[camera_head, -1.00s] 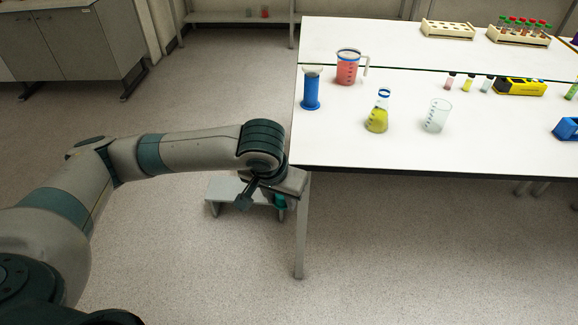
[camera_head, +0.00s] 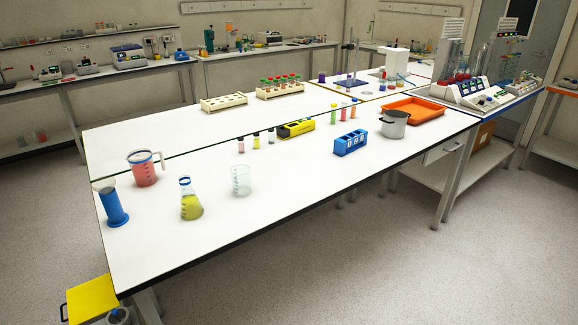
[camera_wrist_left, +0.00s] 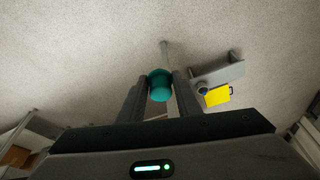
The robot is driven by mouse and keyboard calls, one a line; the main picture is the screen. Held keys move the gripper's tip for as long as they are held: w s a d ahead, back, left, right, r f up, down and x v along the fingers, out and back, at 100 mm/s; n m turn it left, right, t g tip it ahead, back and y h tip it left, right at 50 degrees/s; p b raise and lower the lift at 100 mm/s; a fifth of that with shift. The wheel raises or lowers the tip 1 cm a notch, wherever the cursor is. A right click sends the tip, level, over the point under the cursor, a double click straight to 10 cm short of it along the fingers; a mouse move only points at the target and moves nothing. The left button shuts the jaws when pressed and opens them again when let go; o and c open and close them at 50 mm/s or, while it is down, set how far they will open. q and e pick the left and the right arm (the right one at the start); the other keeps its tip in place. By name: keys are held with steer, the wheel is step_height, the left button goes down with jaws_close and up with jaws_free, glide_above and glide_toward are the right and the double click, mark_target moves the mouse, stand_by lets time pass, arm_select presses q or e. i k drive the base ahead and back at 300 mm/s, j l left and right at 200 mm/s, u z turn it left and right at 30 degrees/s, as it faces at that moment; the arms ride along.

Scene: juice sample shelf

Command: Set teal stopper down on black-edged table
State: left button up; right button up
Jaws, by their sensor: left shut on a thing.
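The teal stopper (camera_wrist_left: 160,92) is held between the two dark fingers of my left gripper (camera_wrist_left: 160,80) in the left wrist view. The fingers are shut on its sides, with pale floor visible beyond it. My left gripper and the stopper do not show in the current head view. The white black-edged table (camera_head: 290,195) crosses the middle of the head view. My right gripper is in neither view.
A blue cylinder (camera_head: 115,208), red-liquid jug (camera_head: 146,172), yellow flask (camera_head: 191,206) and clear beaker (camera_head: 241,181) stand on the table's left part. A blue rack (camera_head: 350,144), pot (camera_head: 394,125) and orange tray (camera_head: 414,110) stand further right. The front middle is clear.

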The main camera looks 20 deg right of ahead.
mark_target(255, 173)
steer(key=i+l, duration=0.2)
steer(key=l, duration=0.2)
steer(key=i+l, duration=0.45)
steer(key=l, duration=0.3)
steer(key=i+l, duration=0.2)
steer(key=l, duration=0.15)
steer(key=i+l, duration=0.2)
steer(key=l, duration=0.2)
steer(key=i+u, duration=0.05)
